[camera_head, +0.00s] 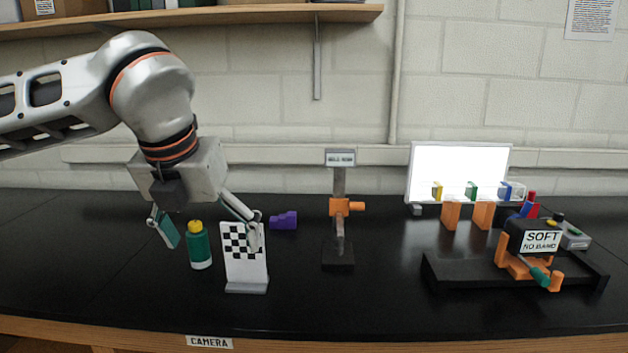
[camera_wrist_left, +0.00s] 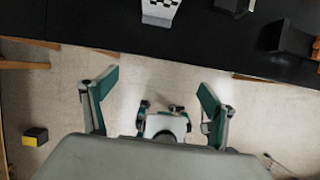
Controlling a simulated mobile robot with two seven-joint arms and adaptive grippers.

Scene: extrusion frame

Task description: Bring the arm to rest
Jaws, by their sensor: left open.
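My left arm (camera_head: 151,85) comes in from the left above the black bench. My left gripper (camera_head: 207,229) hangs below it with its two fingers wide apart. In the left wrist view, the gripper (camera_wrist_left: 156,82) is open with nothing between the fingers, and floor shows beyond them. In the head view, a green bottle with a yellow cap (camera_head: 200,246) appears between the fingers. A checkerboard stand (camera_head: 245,268) is partly covered by the right-hand finger; it also shows at the top of the left wrist view (camera_wrist_left: 160,10).
At right are a lit white panel (camera_head: 459,172) and a black fixture labelled SOFT (camera_head: 541,240). A wooden shelf (camera_head: 220,17) runs above. The front centre bench is clear.

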